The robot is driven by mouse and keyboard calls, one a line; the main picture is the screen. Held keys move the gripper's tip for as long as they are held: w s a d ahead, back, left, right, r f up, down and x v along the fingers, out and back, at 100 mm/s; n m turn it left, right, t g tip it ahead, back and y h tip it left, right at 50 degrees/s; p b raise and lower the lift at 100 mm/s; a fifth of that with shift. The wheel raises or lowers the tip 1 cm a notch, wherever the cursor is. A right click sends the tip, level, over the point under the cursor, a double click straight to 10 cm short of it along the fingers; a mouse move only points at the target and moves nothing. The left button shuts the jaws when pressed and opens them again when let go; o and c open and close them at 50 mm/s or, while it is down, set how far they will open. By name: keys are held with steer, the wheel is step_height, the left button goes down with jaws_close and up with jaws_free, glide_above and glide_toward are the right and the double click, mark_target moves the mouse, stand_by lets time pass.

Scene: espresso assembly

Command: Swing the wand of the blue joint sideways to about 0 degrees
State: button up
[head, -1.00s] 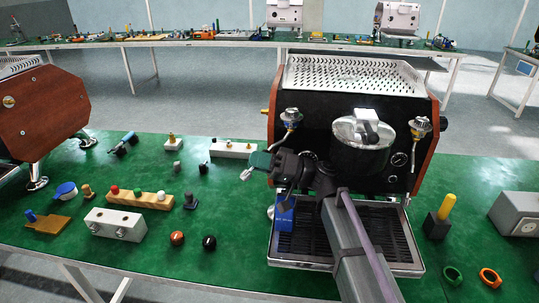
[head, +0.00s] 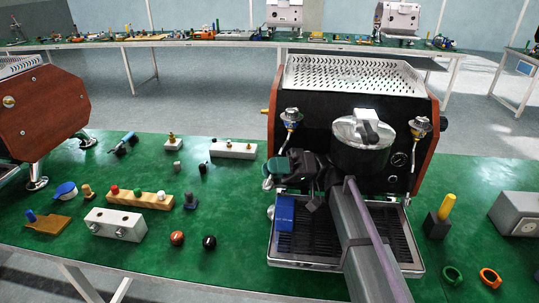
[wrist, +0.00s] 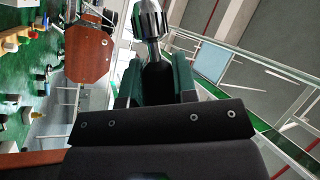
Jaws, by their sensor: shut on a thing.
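The joint with a blue collar (head: 290,124) is at the upper left of the espresso machine's black front, under a chrome cap. Its wand runs down towards my gripper (head: 276,170), and its lower part is mostly hidden in the head view. In the wrist view, my gripper's green fingers (wrist: 156,85) are shut on the wand's dark section (wrist: 155,76). A chrome ribbed piece (wrist: 150,18) and a thin shaft continue beyond the fingers. I cannot read the wand's exact angle.
A blue box (head: 285,212) stands on the drip tray (head: 300,263) just below my gripper. A second joint (head: 419,126) is at the right of the front.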

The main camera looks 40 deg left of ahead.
steer(key=shift+w+d+h, duration=0.1)
steer(key=shift+d+h, duration=0.1)
steer(key=shift+h, duration=0.1)
steer(key=shift+d, duration=0.1)
steer(key=shift+w+d, duration=0.4)
steer(key=shift+d, duration=0.45)
steer(key=o, duration=0.4)
steer(key=shift+w+d, duration=0.1)
steer(key=shift+d, duration=0.15)
steer(key=o, duration=0.5)
